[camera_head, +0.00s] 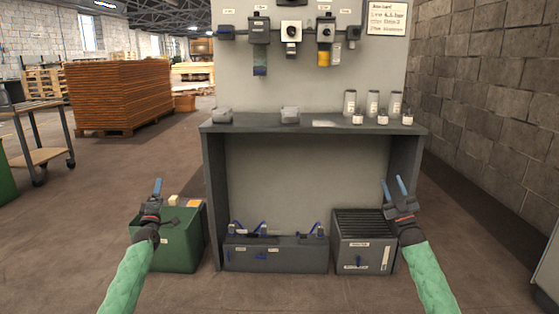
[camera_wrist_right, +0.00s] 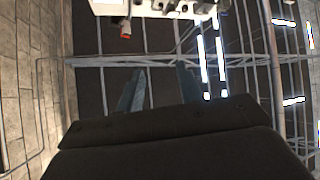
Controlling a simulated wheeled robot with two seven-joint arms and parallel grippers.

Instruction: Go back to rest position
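My right gripper (camera_head: 395,189) is raised in front of the right side of the grey workbench (camera_head: 213,165), above the slatted grey box. Its two blue fingers stand apart with nothing between them. The right wrist view also shows the right gripper (camera_wrist_right: 160,88) with its fingers apart, pointing toward the ceiling. My left gripper (camera_head: 157,189) is raised over the green bin (camera_head: 178,248) at the left. I see its fingers nearly edge-on, so their gap is unclear. I see nothing held in it.
Several white-lidded jars (camera_head: 373,103) and small grey blocks stand on the bench. A long grey crate (camera_head: 275,261) with blue-handled items and a slatted box (camera_head: 362,262) stand below. A cart (camera_head: 38,157) and stacked boards (camera_head: 124,92) are at left. A block wall (camera_head: 490,110) bounds the right.

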